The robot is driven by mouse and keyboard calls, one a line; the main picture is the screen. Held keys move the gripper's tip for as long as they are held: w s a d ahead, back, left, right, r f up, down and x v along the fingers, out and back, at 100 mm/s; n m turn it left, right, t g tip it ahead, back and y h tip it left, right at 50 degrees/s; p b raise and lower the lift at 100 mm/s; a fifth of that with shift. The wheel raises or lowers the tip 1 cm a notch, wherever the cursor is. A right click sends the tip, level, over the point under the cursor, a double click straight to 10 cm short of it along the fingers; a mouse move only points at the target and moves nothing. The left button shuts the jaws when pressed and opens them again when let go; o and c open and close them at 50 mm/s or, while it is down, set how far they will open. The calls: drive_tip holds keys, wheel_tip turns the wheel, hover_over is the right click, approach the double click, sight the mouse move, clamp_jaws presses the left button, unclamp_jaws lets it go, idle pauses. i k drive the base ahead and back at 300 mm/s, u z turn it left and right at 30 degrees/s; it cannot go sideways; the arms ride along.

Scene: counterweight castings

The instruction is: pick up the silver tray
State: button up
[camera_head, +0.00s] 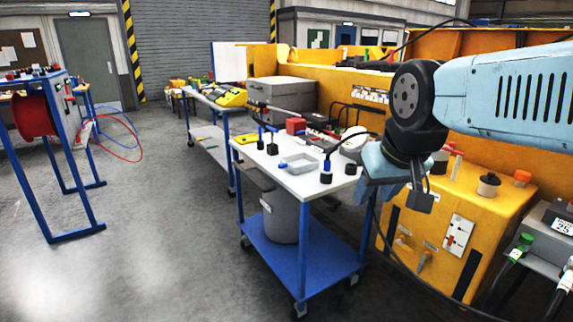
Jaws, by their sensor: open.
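The silver tray (297,163) is a small, shallow, pale grey rectangular dish. It lies on the white top of the blue-framed cart (311,187), near the middle. My gripper (420,200) hangs from the blue arm at the right, just past the cart's right end. It is open and points down, with nothing seen between its fingers. It is to the right of the tray and apart from it. Part of the gripper is hidden by its own dark wrist parts.
Small black and blue items (326,170) stand between tray and gripper. A red block (296,126) and cables lie behind the tray. A yellow machine housing (465,220) stands right of the cart. A grey bin (284,215) sits on the lower shelf.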

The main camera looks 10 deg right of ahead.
sight(296, 164)
drive_tip(key=u, duration=0.25)
drive_tip(key=i, duration=1.3)
drive_tip(key=z, duration=0.75)
drive_tip(key=i, duration=0.5)
drive_tip(key=u, duration=0.15)
